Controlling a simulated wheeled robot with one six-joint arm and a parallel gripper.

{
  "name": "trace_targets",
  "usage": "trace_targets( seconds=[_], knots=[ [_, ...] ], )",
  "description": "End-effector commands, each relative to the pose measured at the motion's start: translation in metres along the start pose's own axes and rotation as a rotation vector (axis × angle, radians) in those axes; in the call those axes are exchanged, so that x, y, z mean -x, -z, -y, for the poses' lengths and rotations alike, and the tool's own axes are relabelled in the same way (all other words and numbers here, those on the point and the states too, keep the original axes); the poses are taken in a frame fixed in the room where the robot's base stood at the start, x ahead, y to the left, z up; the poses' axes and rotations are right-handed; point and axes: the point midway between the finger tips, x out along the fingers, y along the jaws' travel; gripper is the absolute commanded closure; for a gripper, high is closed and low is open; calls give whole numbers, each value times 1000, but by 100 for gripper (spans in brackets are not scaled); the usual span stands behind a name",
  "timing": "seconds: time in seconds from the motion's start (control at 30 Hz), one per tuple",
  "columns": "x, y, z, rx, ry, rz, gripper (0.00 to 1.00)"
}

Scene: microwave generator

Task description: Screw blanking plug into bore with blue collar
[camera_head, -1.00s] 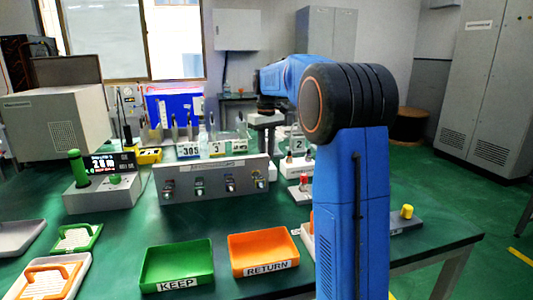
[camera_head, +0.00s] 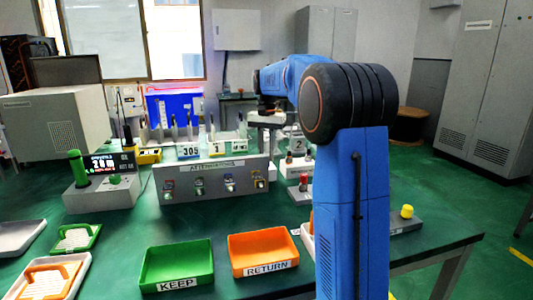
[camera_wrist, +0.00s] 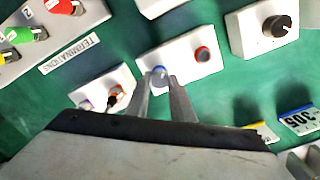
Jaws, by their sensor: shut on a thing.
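A white block (camera_wrist: 184,63) with two round bores lies under my gripper in the wrist view. One bore has a blue collar (camera_wrist: 158,70) and the other has a red collar (camera_wrist: 202,54). My gripper (camera_wrist: 161,80) is shut on a small greyish piece, seemingly the blanking plug (camera_wrist: 160,78), right at the blue collar. The fingers hide most of the plug, and I cannot tell how deep it sits in the bore. In the head view, my arm hides most of the work spot.
A white block with a black knob (camera_wrist: 263,32) and another with small fittings (camera_wrist: 103,88) flank the bore block. A green KEEP tray (camera_head: 150,285) and an orange RETURN tray (camera_head: 238,270) lie at the front.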

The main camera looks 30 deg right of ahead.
Motion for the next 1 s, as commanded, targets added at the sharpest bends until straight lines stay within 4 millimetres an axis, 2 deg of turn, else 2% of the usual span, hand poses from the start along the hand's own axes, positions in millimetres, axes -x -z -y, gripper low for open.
trace_targets(
  seconds=[0.6,1.0],
  knots=[
    [1,0,0,-565,2,-2,100],
    [1,0,0,-794,2,-1,100]
  ],
)
